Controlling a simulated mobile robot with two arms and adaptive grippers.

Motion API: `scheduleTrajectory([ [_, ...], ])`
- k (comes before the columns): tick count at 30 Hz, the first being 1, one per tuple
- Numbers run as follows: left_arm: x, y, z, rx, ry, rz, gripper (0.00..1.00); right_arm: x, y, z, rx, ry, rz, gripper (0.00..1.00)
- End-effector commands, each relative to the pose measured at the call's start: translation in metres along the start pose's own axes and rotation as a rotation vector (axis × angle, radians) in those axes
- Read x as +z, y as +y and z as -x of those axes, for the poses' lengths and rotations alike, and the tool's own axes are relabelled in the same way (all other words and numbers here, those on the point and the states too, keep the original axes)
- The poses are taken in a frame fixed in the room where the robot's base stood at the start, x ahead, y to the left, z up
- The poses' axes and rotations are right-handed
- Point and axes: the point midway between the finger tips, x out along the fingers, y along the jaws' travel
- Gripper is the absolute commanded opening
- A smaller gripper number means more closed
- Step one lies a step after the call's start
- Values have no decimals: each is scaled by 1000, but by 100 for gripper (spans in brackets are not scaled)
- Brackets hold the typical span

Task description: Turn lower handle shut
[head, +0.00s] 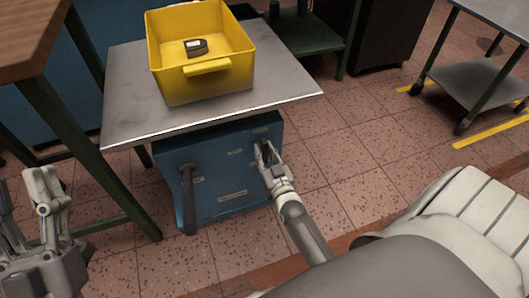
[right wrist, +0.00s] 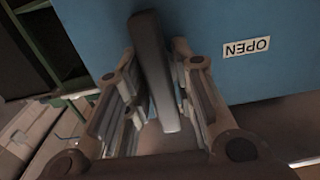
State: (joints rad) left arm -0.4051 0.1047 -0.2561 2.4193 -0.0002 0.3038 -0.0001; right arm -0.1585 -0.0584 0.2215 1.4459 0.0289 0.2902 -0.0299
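A blue cabinet (head: 222,182) under the metal-topped table has two dark handles on its front. The left handle (head: 188,200) hangs down nearly upright, with no gripper near it. The right handle (head: 262,153) is mostly hidden by my right gripper (head: 268,160). In the right wrist view, a dark handle bar (right wrist: 154,70) stands slightly tilted between the fingers of my right gripper (right wrist: 155,75). The fingers are apart, one on each side, with a gap visible at the right. My left gripper (head: 28,205) is open and empty at far left.
A yellow bin (head: 205,85) with a small dark item (head: 195,47) inside stands on the metal table top (head: 130,100), above the cabinet. A wooden-topped table (head: 28,40) with green legs is at left. A wheeled cart (head: 480,75) is at right. Tiled floor right of the cabinet is clear.

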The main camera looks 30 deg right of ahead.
Motion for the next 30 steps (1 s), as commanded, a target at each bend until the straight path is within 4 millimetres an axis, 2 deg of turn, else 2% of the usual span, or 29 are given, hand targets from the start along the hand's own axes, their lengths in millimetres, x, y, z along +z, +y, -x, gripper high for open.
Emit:
scheduleTrajectory([
  [2,0,0,0,0,0,0,50,0,0,0,0,0,1,39],
  [14,0,0,0,1,0,2,50,0,0,5,0,1,4,39],
  [19,0,0,0,1,0,1,50,0,0,27,0,-1,4,39],
  [30,0,0,0,0,1,1,50,1,0,97,0,-2,3,39],
])
